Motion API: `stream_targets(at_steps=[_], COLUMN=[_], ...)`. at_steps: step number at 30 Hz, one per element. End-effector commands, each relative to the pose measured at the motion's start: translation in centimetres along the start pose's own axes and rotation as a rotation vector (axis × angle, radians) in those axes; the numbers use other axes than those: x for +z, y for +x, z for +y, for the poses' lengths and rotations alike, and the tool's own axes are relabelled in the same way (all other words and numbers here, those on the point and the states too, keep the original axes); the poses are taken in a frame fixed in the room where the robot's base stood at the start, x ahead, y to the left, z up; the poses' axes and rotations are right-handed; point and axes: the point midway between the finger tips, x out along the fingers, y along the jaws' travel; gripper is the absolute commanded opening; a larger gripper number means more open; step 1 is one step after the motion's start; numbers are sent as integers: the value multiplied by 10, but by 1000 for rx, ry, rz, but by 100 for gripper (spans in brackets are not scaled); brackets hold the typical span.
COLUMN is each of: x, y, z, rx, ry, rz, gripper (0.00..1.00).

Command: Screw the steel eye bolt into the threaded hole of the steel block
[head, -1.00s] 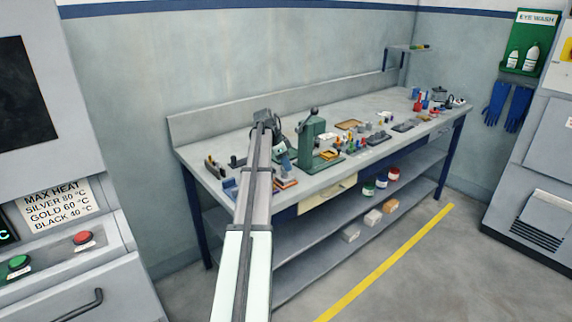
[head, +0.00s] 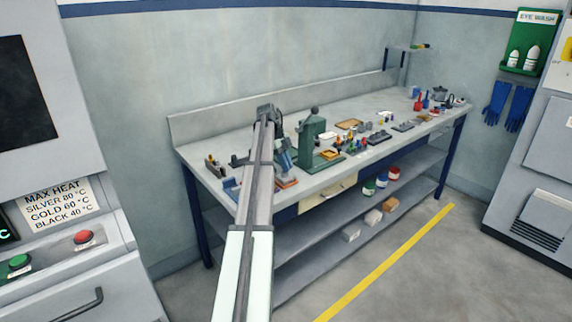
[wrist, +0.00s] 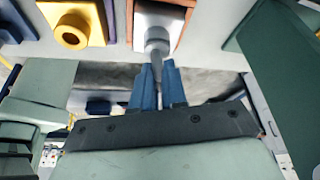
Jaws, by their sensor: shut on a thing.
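My gripper (wrist: 156,66) is shut on the grey steel eye bolt (wrist: 156,54), with its blue fingers on either side of it. The bolt's far end points at the steel block (wrist: 172,15), a pale block on an orange-brown base. A rounded grey part of the bolt lies over the block's face. The threaded hole is hidden, and I cannot tell how deep the bolt sits. In the head view my gripper (head: 285,162) is low over the left part of the bench, just above the orange-brown base; the bolt is too small to make out there.
A green press (head: 311,145) stands close on the right of my gripper. The bench (head: 215,146) holds several small tools farther right.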

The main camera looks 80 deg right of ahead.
Motion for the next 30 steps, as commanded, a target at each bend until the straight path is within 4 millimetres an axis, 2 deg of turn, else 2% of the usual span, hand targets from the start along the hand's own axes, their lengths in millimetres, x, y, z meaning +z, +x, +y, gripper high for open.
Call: stream_targets(at_steps=[5, 15, 22, 23, 30], x=[-1, -1, -1, -1, -1], y=[2, 3, 3, 3, 2], z=[2, 3, 4, 4, 3], rx=[8, 81, 82, 82, 79], ry=[3, 179, 183, 183, 182], rz=[3, 4, 4, 4, 2], gripper=[0, 0, 0, 15, 38])
